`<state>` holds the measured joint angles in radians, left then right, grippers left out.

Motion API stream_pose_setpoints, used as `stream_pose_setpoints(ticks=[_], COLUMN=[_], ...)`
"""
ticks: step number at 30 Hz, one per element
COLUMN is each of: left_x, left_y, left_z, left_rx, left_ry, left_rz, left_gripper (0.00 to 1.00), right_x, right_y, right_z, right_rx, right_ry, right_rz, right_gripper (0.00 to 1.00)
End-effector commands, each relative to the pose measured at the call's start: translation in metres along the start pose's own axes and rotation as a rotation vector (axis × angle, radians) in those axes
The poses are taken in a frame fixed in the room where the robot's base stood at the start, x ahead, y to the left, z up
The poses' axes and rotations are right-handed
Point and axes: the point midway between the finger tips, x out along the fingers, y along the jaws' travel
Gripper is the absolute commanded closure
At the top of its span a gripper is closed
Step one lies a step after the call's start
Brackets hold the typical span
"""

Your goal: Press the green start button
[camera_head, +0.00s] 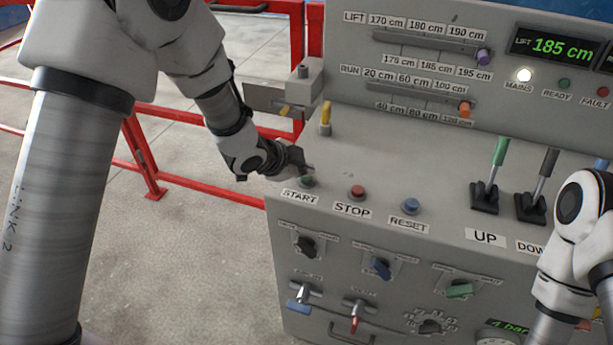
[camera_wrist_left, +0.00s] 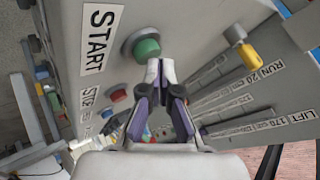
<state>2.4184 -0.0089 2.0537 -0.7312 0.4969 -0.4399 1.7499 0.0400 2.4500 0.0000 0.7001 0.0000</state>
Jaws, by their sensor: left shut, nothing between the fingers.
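The green start button (camera_head: 307,182) sits at the left of the console's sloping top, above the START label (camera_head: 300,197). My left gripper (camera_head: 306,168) is shut and empty, with its tips right by the button and partly over it in the head view. In the left wrist view the green button (camera_wrist_left: 146,48) shows whole just beyond the shut fingertips of my left gripper (camera_wrist_left: 159,66), a little to their left. I cannot tell whether the tips touch it. My right gripper is out of view; only its arm shows at the right.
To the right are the red STOP button (camera_head: 357,191) and the blue RESET button (camera_head: 411,205). A yellow-tipped toggle (camera_head: 326,117) stands behind my left gripper. A green UP lever (camera_head: 499,153) and a dark lever stand further right. The MAINS lamp (camera_head: 524,75) is lit white.

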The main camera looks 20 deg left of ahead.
Motion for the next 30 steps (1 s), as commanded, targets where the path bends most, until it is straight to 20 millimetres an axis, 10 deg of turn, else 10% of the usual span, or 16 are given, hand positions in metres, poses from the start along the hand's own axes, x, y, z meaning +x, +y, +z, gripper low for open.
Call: stream_pose_setpoints(ticks=[30], left_x=[-0.002], left_y=[-0.002], left_z=[-0.001], left_rx=[-0.001], left_ry=[-0.001], left_rz=[0.001], left_gripper=[1.00], right_x=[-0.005], right_y=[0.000], right_z=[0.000], right_rx=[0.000], right_ry=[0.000], right_rz=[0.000], right_gripper=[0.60])
